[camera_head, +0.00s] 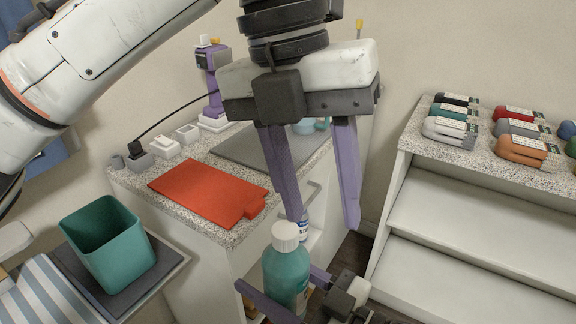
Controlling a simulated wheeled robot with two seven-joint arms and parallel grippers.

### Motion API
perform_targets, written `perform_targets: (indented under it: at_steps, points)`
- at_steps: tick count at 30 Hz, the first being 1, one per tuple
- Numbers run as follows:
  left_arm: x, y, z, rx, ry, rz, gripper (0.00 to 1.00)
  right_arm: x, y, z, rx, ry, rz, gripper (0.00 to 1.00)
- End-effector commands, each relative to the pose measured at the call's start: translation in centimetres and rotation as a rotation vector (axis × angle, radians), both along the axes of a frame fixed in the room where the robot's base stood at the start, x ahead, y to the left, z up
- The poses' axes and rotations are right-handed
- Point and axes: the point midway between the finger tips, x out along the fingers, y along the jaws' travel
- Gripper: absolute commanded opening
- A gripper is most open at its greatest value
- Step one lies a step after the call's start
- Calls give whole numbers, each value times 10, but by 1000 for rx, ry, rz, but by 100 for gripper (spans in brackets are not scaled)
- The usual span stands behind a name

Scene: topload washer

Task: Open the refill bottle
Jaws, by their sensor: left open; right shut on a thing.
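The refill bottle (286,278) is teal with a white cap (285,234). It stands nearly upright at the bottom centre of the head view, and its cap is on. My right gripper (290,300) is shut on the bottle's body, with purple fingers at both sides; the bottle's lower end is out of frame. My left gripper (322,222) is open and empty, pointing down. Its left fingertip appears just above the cap, and its other fingertip is off to the right. The cap is not between the fingers. I cannot tell the exact depth gap.
A counter with a red board (208,192) and a grey mat (235,146) stands behind. A teal bin (108,245) is at left. Right, a shelf unit (440,220) carries several coloured packs (520,148).

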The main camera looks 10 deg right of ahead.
Motion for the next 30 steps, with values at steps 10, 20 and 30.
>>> perform_targets:
  at_steps: [10, 20, 30]
  points:
    - [29, 26, 16, 174, -153, -144, 41, 0, 0, 1, 1, -1, 0, 0]
    - [30, 27, -29, 177, -154, -147, 41, 0, 0, 1, 1, -1, 0, 0]
    - [30, 26, -61, 174, -153, -146, 41, 0, 0, 1, 1, -1, 0, 0]
